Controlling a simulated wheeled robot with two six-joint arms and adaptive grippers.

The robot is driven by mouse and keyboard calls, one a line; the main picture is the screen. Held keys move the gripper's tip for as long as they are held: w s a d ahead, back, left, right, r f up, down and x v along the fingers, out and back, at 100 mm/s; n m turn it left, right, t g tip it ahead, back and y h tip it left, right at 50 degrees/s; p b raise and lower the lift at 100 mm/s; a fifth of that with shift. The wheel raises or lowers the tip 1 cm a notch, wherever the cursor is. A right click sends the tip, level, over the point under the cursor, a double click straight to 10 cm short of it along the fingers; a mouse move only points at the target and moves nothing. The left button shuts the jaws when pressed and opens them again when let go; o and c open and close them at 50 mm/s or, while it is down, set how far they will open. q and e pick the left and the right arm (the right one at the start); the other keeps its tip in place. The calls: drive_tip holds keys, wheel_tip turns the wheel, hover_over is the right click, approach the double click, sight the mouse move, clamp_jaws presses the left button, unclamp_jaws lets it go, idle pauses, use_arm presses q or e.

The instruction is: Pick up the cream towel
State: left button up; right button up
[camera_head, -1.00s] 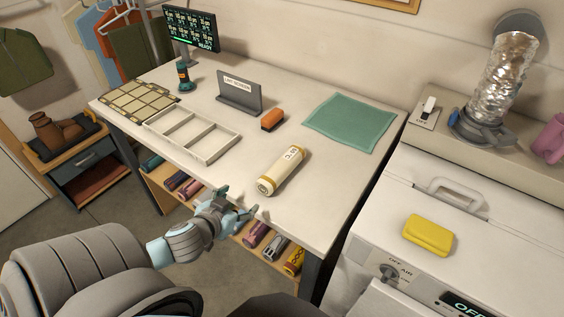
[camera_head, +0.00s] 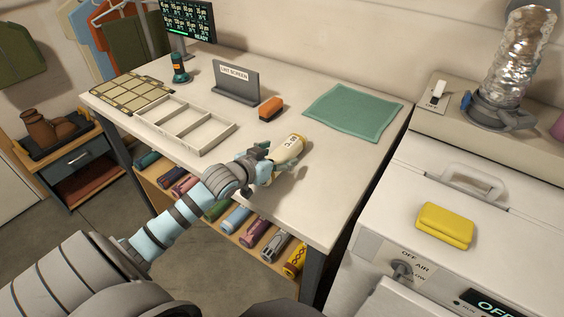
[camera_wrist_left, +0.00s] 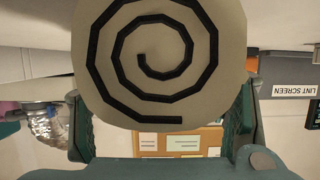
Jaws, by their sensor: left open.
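The cream towel (camera_head: 292,145) is a rolled cylinder lying on the white table, right of its middle. My left gripper (camera_head: 278,160) is at the towel's near end and hides part of it in the head view. In the left wrist view the towel's round end (camera_wrist_left: 165,60) shows a dark spiral and fills the upper middle. The two fingers of the left gripper (camera_wrist_left: 161,95) stand open on either side of it. I cannot tell whether they touch it. My right gripper is not in view.
On the table (camera_head: 330,165) are a green cloth (camera_head: 353,112), an orange block (camera_head: 271,108), a lint screen stand (camera_head: 236,82) and a divided white tray (camera_head: 185,125). Several rolls lie on the shelf below. A white machine with a yellow sponge (camera_head: 445,225) stands right.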

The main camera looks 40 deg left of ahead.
use_arm(q)
drive_tip(key=shift+r, duration=0.1)
drive_tip(key=c, duration=1.4)
